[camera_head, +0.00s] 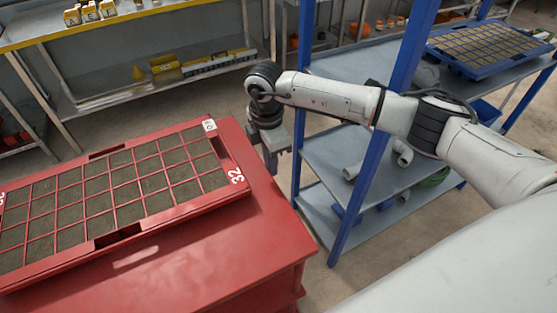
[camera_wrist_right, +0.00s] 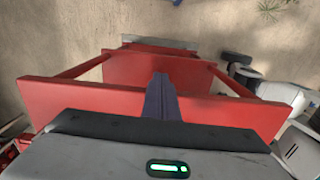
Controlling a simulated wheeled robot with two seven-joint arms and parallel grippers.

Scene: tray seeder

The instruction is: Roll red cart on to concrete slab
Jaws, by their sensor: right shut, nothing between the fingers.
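The red cart (camera_head: 255,235) stands at the lower left in the head view, with a red gridded tray (camera_head: 221,160) marked 32 on its top. The tray cells look filled with dark soil. My right gripper (camera_head: 271,160) is at the cart's far right edge, fingers pointing down. In the right wrist view, the cart (camera_wrist_right: 65,103) spans the frame, and my right gripper (camera_wrist_right: 161,95) is shut with nothing between its fingers, in front of the red panel. I cannot tell if it touches the cart. My left gripper is out of view. No separate concrete slab can be made out.
A blue shelf rack (camera_head: 400,90) stands right of the cart, holding a blue tray (camera_head: 494,66) and pipe fittings (camera_head: 403,153). A yellow-edged bench (camera_head: 150,12) runs along the back left. Bare floor (camera_head: 225,103) lies between cart and bench.

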